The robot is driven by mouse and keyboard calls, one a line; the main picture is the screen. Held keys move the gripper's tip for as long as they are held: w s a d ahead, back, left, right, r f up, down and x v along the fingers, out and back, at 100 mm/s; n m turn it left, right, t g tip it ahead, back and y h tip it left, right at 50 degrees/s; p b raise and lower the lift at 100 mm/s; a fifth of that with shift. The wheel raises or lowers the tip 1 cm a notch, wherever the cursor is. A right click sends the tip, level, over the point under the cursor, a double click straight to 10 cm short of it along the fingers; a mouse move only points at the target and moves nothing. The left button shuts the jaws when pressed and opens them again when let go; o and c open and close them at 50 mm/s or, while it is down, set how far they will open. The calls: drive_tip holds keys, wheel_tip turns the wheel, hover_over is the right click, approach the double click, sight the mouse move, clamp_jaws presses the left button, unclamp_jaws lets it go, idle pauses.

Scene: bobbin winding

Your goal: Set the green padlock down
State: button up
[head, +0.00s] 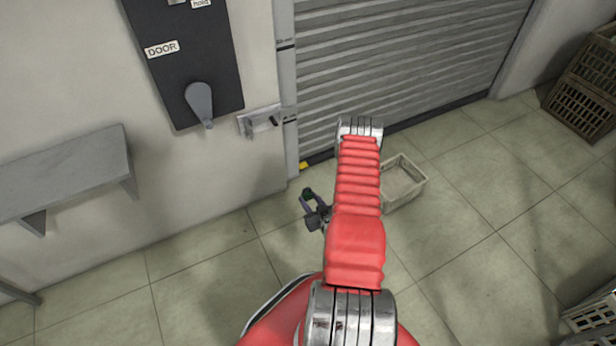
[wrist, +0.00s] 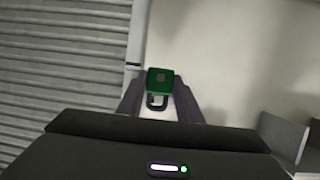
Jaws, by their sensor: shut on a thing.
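The green padlock (wrist: 160,80) is between the two fingers of my gripper (wrist: 160,100) in the wrist view, with its dark shackle toward the palm. My gripper is shut on it. In the head view the padlock (head: 308,194) is a small dark green shape at the tip of my gripper (head: 312,204), left of my red arm. They are held out in front of the wall, left of the shutter. My arm hides part of the gripper in the head view.
A grey shelf (head: 70,172) is on the wall at left. A dark panel marked DOOR (head: 185,60) has a lever, with a latch (head: 262,121) beside the roller shutter (head: 400,50). A pale open crate (head: 404,183) stands on the floor. Dark crates (head: 585,85) stand at right.

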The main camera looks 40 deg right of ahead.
drive_tip(key=shift+s+a+r, duration=0.1)
drive_tip(key=shift+s+r, duration=0.05)
drive_tip(key=shift+s, duration=0.15)
drive_tip(key=shift+w+a+r+m+h, duration=0.15)
drive_tip(key=shift+w+r, duration=0.1)
drive_tip(key=shift+r, duration=0.3)
drive_tip(key=shift+w+r+m+h, duration=0.15)
drive_tip(key=shift+w+r, duration=0.05)
drive_tip(key=shift+r, duration=0.3)
drive_tip(key=w+a+r, duration=0.4)
drive_tip(key=r, duration=0.3)
drive_tip(key=w+a+r+n, duration=0.1)
drive_tip(key=w+a+r, duration=0.25)
drive_tip(key=r, duration=0.35)
drive_tip(key=w+a+r, duration=0.3)
drive_tip(key=w+r, duration=0.1)
drive_tip(key=r, duration=0.3)
drive_tip(key=w+a+r+n+y, duration=0.1)
drive_tip(key=w+a+r+y, duration=0.1)
drive_tip(key=a+r, duration=0.9)
drive_tip(key=w+a+r+n+y, duration=0.2)
drive_tip(key=a+r+y, duration=0.1)
drive_tip(key=a+r, duration=0.8)
drive_tip(key=shift+a+t, duration=0.4)
drive_tip(key=shift+a, duration=0.2)
drive_tip(key=shift+w, duration=0.1)
